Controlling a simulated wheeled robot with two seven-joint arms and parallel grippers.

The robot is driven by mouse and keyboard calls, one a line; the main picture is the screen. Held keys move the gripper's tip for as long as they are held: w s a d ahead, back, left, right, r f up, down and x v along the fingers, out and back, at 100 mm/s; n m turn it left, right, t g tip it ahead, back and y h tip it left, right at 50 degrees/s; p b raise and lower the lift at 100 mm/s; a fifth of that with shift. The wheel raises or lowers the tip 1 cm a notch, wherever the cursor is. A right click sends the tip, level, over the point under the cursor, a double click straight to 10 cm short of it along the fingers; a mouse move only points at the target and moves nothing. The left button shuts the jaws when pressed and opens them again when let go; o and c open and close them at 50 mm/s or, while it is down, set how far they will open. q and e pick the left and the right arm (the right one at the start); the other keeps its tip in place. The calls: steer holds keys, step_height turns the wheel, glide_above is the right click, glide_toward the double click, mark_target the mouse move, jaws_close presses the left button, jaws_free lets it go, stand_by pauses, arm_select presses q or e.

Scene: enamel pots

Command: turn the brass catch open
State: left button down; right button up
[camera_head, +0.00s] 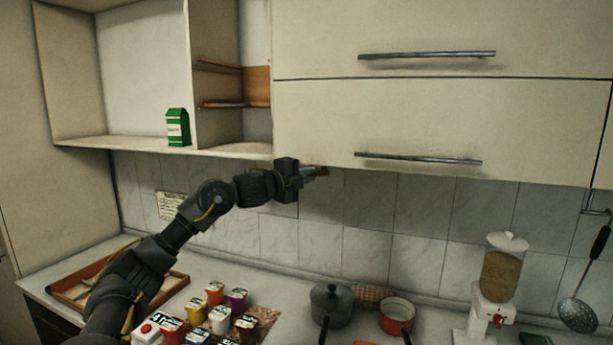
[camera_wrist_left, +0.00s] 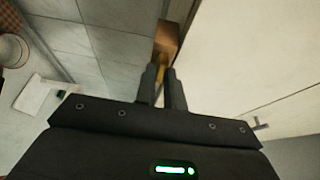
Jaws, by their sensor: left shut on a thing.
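The brass catch (camera_head: 323,168) is under the bottom edge of the white wall cabinet (camera_head: 430,130), near its left end. My left gripper (camera_head: 308,174) reaches up to it from the left and is shut on it. My right gripper is not in view.
Below are several small jars (camera_head: 214,294), a wooden tray (camera_head: 72,297), a dark pot (camera_head: 331,306), a red pot (camera_head: 396,315) and a dispenser (camera_head: 500,275) on the counter. A green carton (camera_head: 178,127) stands on the open shelf.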

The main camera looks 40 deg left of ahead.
arm_select(q)
steer(key=c, duration=1.5)
jaws_free()
steer(key=shift+s+a+b, duration=0.15)
steer(key=shift+s+b, duration=1.35)
steer(key=shift+s, duration=1.2)
steer(key=shift+s+a+b, duration=0.1)
steer(key=shift+s+b, duration=1.4)
steer(key=shift+s, duration=1.2)
